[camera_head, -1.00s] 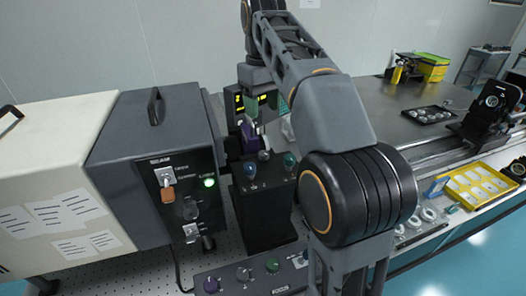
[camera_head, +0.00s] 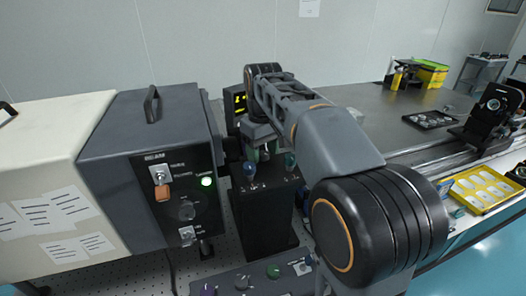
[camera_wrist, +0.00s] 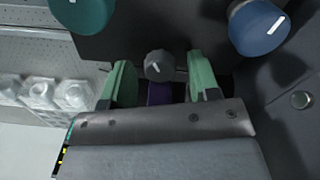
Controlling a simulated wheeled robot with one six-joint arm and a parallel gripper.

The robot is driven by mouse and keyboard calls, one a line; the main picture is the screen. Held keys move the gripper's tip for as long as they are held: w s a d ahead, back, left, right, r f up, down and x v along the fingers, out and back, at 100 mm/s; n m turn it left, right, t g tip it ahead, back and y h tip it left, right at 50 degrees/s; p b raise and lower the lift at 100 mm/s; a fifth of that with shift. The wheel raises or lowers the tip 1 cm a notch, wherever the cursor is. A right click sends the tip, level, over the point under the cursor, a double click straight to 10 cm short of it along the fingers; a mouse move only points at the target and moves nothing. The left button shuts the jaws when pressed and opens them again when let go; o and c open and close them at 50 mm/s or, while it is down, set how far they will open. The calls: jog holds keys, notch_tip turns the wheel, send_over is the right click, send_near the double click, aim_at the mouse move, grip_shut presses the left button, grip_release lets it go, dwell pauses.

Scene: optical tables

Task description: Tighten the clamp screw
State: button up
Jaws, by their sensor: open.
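My gripper (camera_wrist: 162,82) is open in the wrist view, with one pale green fingertip on each side of a small grey knob (camera_wrist: 158,66). This knob may be the clamp screw. Gaps show between it and both fingers. A purple part (camera_wrist: 159,93) shows behind it, between the fingers. A teal knob (camera_wrist: 82,12) and a blue knob (camera_wrist: 258,25) flank it. The grey knob cannot be made out there.
A dark grey instrument (camera_head: 150,125) with a lit green lamp stands close left. A panel with several knobs (camera_head: 250,278) lies in front. The optical table (camera_head: 385,135) holds a dark tray (camera_head: 430,118) and a rail at right. A yellow tray (camera_head: 482,190) is at far right.

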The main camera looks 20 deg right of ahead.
jog(key=c, duration=0.9)
